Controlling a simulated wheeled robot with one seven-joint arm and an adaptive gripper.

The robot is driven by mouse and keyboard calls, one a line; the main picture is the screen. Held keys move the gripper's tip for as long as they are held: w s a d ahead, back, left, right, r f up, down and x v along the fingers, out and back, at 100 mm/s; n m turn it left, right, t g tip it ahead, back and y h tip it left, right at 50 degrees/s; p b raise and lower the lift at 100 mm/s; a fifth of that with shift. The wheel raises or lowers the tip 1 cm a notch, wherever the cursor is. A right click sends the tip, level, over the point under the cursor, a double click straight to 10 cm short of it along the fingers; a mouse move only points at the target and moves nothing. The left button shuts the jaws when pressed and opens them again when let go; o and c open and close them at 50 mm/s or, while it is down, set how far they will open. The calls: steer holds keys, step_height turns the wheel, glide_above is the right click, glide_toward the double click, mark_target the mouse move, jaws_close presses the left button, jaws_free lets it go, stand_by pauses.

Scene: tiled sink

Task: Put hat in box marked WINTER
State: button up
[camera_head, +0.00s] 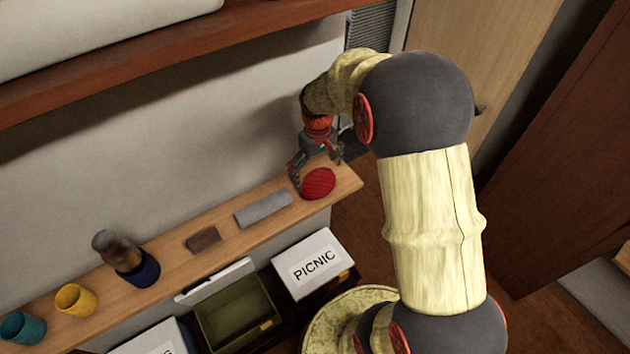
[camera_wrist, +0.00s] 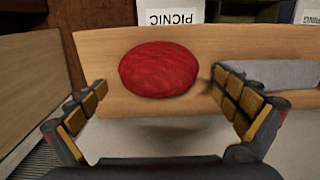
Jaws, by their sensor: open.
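A round red knitted hat (camera_head: 318,183) lies at the right end of the wooden shelf; it also shows in the wrist view (camera_wrist: 159,69). My gripper (camera_head: 318,175) is open and empty, close above the hat. In the wrist view its two fingers (camera_wrist: 160,95) stand to either side of the hat, apart from it. No box with a readable WINTER label shows. A box marked PICNIC (camera_head: 314,264) stands below the shelf. A white box (camera_head: 152,342) at the bottom edge has a label mostly cut off.
The shelf (camera_head: 173,240) holds a grey folded item (camera_head: 263,208), a brown block (camera_head: 203,239), a dark blue pot (camera_head: 144,272), a yellow cup (camera_head: 75,300) and a teal cup (camera_head: 22,328). An open green box (camera_head: 236,315) stands left of PICNIC. A higher shelf (camera_head: 160,60) runs above.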

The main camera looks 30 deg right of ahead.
mark_target(318, 183)
step_height(318, 183, down, 5)
steer(key=shift+d+f+p, duration=0.1)
steer(key=shift+d+p, duration=0.05)
steer(key=shift+p, duration=0.2)
steer(key=c, duration=0.3)
steer(key=c, duration=0.7)
